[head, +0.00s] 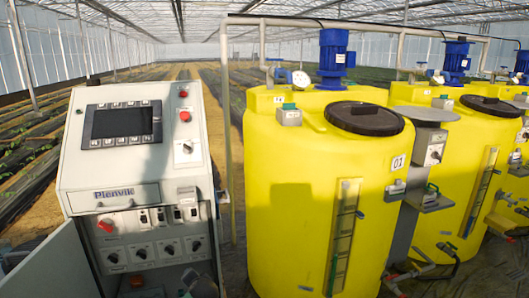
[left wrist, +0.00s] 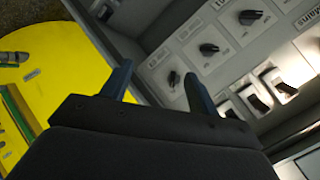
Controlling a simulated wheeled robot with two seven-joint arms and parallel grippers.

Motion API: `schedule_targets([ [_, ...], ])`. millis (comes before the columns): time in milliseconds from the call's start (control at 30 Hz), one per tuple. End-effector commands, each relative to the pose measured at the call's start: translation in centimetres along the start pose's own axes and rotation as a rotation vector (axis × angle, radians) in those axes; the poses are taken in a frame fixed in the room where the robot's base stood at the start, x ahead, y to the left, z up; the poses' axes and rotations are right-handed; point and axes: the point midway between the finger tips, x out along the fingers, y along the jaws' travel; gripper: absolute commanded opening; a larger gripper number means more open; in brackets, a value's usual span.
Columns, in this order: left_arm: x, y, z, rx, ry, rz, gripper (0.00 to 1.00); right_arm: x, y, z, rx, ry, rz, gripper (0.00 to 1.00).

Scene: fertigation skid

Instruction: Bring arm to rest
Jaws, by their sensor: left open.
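My left gripper (left wrist: 157,70) shows in the left wrist view with its two dark fingers apart and nothing between them. It is in front of the lower panel of the grey control cabinet (left wrist: 135,18), which carries black rotary knobs (left wrist: 208,49) and rocker switches (left wrist: 256,97). I cannot tell from this view whether a finger touches the panel. In the head view the cabinet (head: 82,172) stands at the left, with a dark screen (head: 122,122) and a row of knobs (head: 141,253). I cannot make out the left gripper clearly there. My right gripper is in neither view.
A yellow tank (head: 285,190) with a black lid (head: 364,118) and blue motor (head: 333,55) stands right of the cabinet. More yellow tanks (head: 450,170) follow to the right. The cabinet's door (head: 50,268) hangs open at the lower left. Planted rows lie behind.

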Motion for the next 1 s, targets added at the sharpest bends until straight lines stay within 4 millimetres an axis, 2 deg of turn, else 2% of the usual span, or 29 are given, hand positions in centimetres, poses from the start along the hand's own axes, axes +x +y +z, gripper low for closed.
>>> schedule_targets([
  [33, -1.3, 1.6, 1.0, -0.063, -0.016, 0.064, 0.6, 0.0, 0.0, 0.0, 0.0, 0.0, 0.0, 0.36],
  [200, -5.4, 6.6, 4.4, -0.231, -0.079, 0.258, 0.6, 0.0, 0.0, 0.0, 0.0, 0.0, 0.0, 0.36],
  [400, -10.5, 12.5, 9.2, -0.347, -0.155, 0.457, 0.6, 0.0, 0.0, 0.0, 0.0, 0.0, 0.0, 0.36],
  [667, -16.4, 18.6, 15.6, -0.43, -0.234, 0.621, 0.6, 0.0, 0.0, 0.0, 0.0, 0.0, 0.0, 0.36],
  [867, -20.2, 22.9, 21.6, -0.465, -0.326, 0.683, 0.6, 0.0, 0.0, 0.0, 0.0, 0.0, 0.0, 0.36],
  [1000, -22.9, 26.4, 26.4, -0.474, -0.41, 0.723, 0.6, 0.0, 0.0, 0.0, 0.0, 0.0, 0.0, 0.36],
])
